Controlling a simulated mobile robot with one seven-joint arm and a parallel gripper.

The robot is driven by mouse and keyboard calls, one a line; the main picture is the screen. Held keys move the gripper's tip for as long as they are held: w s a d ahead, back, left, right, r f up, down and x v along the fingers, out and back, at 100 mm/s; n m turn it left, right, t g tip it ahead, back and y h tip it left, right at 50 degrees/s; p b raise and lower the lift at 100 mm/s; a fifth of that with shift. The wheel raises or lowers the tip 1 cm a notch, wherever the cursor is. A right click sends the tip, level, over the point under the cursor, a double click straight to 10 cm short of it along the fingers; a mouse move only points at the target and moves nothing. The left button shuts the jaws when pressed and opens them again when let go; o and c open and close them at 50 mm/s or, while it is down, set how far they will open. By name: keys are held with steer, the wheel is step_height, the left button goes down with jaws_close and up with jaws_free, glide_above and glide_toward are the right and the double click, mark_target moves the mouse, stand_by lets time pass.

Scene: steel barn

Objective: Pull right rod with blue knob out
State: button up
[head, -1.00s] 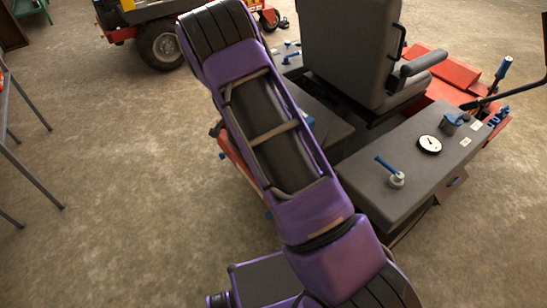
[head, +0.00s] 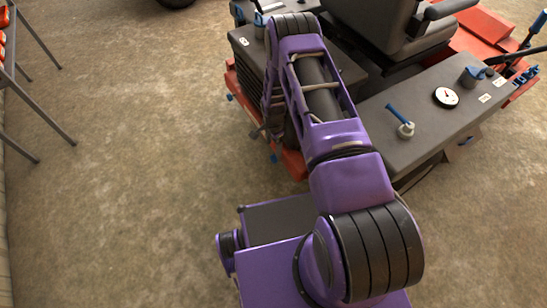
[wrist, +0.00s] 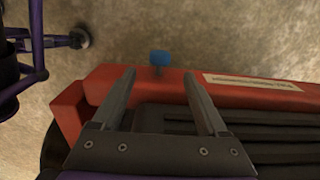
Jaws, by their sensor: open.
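In the wrist view a blue knob (wrist: 159,58) on a short dark rod sticks out from the red frame (wrist: 250,92) of the mower. My gripper (wrist: 159,74) is open and empty, its two fingers reaching over the red frame. The knob lies just beyond the fingertips, between their lines, and appears untouched. In the head view small blue knobs show along the mower's red edge, one on the left (head: 229,97) and one lower right (head: 274,157). My arm largely hides the gripper there. I cannot tell for certain which knob the wrist view shows.
The mower's seat (head: 395,25) and grey side console (head: 440,115) with a blue-handled lever (head: 400,121) stand right of my arm. Dark ribbed panelling (wrist: 260,135) lies under the fingers. A metal-legged table (head: 40,75) stands far left. Bare floor lies between.

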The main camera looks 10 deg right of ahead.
mark_target(273, 157)
step_height(273, 157, down, 8)
steer(key=shift+r+b, duration=0.1)
steer(key=shift+b, duration=0.55)
steer(key=shift+c, duration=0.3)
jaws_close()
stand_by(0.7)
